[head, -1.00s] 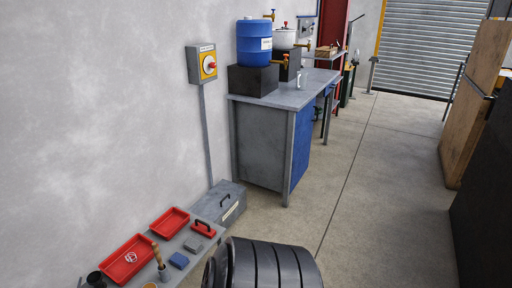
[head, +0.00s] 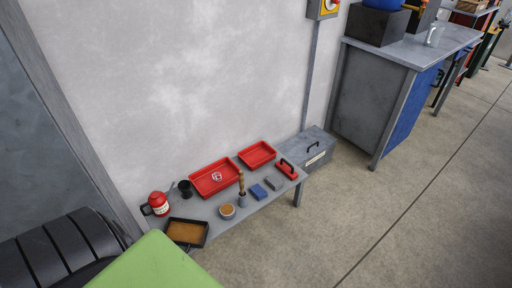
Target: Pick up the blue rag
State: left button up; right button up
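A small flat blue block-like piece, which looks like the folded blue rag (head: 258,191), lies on the low grey bench (head: 203,211) along the wall. It sits near the bench's front edge, between a wooden-handled brush (head: 242,190) on its left and a small grey block (head: 272,184) on its right. Nothing covers it. Neither of my grippers shows in the head view.
Two red trays (head: 213,178) (head: 257,155), a red-handled tool (head: 287,169), a small bowl (head: 227,211), a dark pan (head: 187,232) and a red flask (head: 158,204) share the bench. A grey toolbox (head: 308,149) and a workbench (head: 365,110) stand beyond. Floor at right is clear.

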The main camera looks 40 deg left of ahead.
aim_at(258, 191)
jog(key=u, duration=1.15)
